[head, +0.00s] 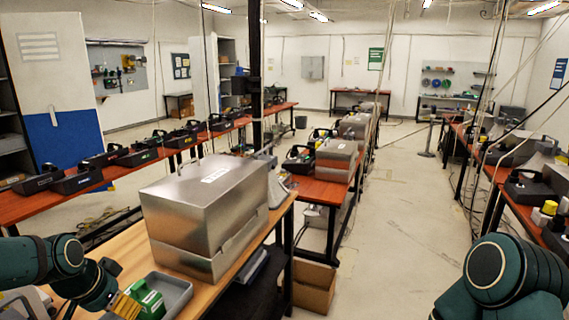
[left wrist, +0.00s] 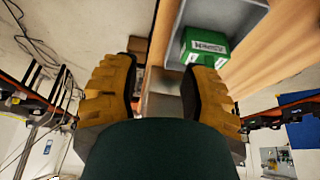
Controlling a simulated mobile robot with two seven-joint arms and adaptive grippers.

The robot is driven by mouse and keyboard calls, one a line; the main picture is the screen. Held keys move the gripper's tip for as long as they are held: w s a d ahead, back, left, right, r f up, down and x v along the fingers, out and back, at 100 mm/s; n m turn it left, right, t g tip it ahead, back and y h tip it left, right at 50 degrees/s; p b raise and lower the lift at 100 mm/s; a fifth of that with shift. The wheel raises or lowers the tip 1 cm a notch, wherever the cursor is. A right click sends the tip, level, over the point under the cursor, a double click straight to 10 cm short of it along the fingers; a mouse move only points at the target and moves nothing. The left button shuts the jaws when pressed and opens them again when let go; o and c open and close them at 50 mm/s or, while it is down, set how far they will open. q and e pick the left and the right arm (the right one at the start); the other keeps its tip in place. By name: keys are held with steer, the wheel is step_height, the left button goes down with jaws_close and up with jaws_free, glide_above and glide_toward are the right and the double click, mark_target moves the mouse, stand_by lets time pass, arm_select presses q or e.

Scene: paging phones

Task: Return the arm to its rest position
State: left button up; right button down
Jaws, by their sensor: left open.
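My left arm comes in at the lower left of the head view. Its gripper (head: 126,302), with yellow-gold fingers, is beside a small green box with a white label (head: 149,299). In the left wrist view the two fingers of my left gripper (left wrist: 165,80) stand wide apart with nothing held between them. The green box (left wrist: 204,47) shows beyond the fingertips, apart from them, in a grey tray (left wrist: 240,12). The same tray (head: 178,289) lies on the wooden table in the head view. My right arm shows at the lower right, but its gripper is out of frame.
A cardboard box (head: 313,285) is on the floor. The central aisle (head: 400,220) is clear.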

arm_select(q)
steer(key=d+f+n+g+h+b, duration=0.1)
steer(key=d+f+b, duration=0.1)
steer(key=d+f, duration=0.6)
steer(key=d+f+n+h+b, duration=0.15)
steer(key=d+f, duration=0.25)
steer(key=f, duration=0.8)
steer(key=s+d+f+n+b, duration=0.1)
steer(key=s+d+f+b, duration=0.1)
steer(key=s+d+f, duration=0.3)
steer(key=s+d+f+n+g+b, duration=0.1)
steer(key=s+d+f, duration=0.5)
steer(key=f, duration=0.7)
steer(key=shift+s+d+n+b, duration=0.15)
steer(key=shift+s+n+b, duration=0.25)
steer(key=shift+n+b, duration=0.35)
steer(key=shift+d, duration=0.1)
